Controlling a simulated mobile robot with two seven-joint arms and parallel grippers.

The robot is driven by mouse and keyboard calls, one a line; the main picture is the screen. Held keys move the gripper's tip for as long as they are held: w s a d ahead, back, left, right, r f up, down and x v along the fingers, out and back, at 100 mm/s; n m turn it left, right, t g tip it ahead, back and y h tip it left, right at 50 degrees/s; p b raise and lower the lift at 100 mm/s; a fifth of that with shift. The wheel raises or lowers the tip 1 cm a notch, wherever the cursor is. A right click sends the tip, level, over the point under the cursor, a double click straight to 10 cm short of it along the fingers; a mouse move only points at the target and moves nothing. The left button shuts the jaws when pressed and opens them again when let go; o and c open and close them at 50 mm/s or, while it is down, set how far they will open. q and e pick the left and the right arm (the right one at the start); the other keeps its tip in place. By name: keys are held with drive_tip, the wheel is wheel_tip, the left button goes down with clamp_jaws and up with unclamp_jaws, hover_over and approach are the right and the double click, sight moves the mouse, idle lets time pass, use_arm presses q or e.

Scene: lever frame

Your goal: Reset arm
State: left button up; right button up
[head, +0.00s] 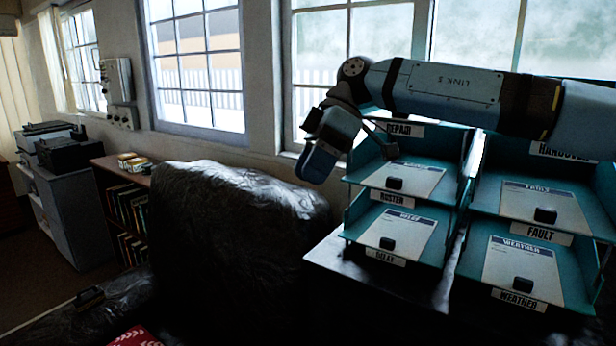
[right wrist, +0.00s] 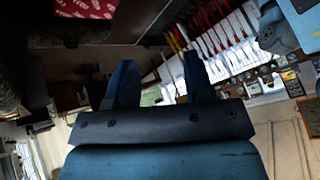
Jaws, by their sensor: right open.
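My right arm (head: 440,90) reaches in from the right of the head view, in front of the window and above the teal trays. Its gripper (head: 320,155) hangs bent downward at the left end of the arm, over the far side of the black-covered bulk. In the right wrist view the two blue fingers of the right gripper (right wrist: 160,85) stand apart with nothing between them. My left gripper is not in view. A row of red and pale levers (right wrist: 215,40) shows beyond the fingers in the right wrist view.
Teal document trays (head: 455,200) with labelled papers stand close under my right arm. A glossy black cover (head: 230,225) fills the middle. A bookshelf (head: 125,205) and a grey cabinet (head: 75,215) stand at left. Red patterned cloth (right wrist: 85,8) shows in the wrist view.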

drive_tip(key=s+a+f+n+g+y, duration=0.4)
drive_tip(key=s+a+f+y, duration=0.4)
drive_tip(key=a+f+y, duration=0.5)
drive_tip(key=s+d+f+m+t+h, duration=0.1)
drive_tip(key=d+f+m+t+h, duration=0.2)
drive_tip(key=d+f+m+t, duration=0.45)
drive_tip(key=d+f+m+t+h, duration=0.35)
drive_tip(key=f+m+t, duration=0.35)
drive_tip(key=f+t, duration=0.25)
drive_tip(key=s+d+f+m+t+h, duration=0.1)
drive_tip(key=d+f+m+t+h, duration=0.1)
drive_tip(key=d+f+m+t, duration=0.65)
drive_tip(key=s+d+f+n+g+h, duration=0.1)
drive_tip(key=s+d+f+g+h, duration=0.25)
drive_tip(key=s+d+f, duration=0.4)
drive_tip(key=s+d+f+n+g+h, duration=0.1)
drive_tip(key=s+d+f+g+h, duration=0.25)
drive_tip(key=s+f, duration=0.7)
use_arm(q)
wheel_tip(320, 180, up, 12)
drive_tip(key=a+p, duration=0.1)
drive_tip(key=p, duration=1.3)
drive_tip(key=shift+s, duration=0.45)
use_arm(e)
wheel_tip(320, 180, up, 12)
drive_tip(key=d, duration=0.1)
drive_tip(key=shift+w+d+f+t, duration=0.2)
drive_tip(key=shift+d+t, duration=0.1)
drive_tip(key=shift+t, duration=0.15)
